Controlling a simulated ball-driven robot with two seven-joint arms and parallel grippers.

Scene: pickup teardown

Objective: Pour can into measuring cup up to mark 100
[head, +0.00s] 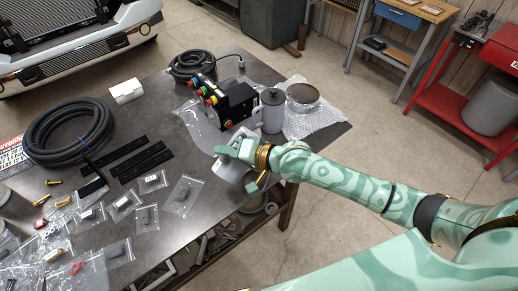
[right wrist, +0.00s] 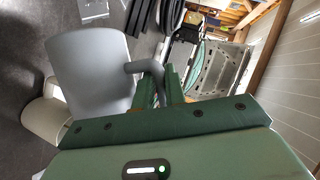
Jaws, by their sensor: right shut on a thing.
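My right gripper (head: 232,150) is over the table's right part. In the right wrist view, its fingers (right wrist: 166,85) are shut on the handle of a smooth grey vessel (right wrist: 88,68). The same grey vessel (head: 232,174) shows partly beneath the gripper in the head view. I cannot tell whether it is the can or the measuring cup, and its markings and contents are hidden. A grey canister (head: 273,113) with a dark top stands upright beyond the gripper. A pale rounded thing (right wrist: 44,120) is partly hidden beside the held vessel in the wrist view. My left gripper is not in view.
A black box with coloured buttons (head: 233,104) stands behind the gripper. A round metal dish (head: 303,95) sits on bubble wrap (head: 322,121) at the right. Hoses (head: 68,133), black strips (head: 142,163) and several bagged parts (head: 182,195) cover the left of the table.

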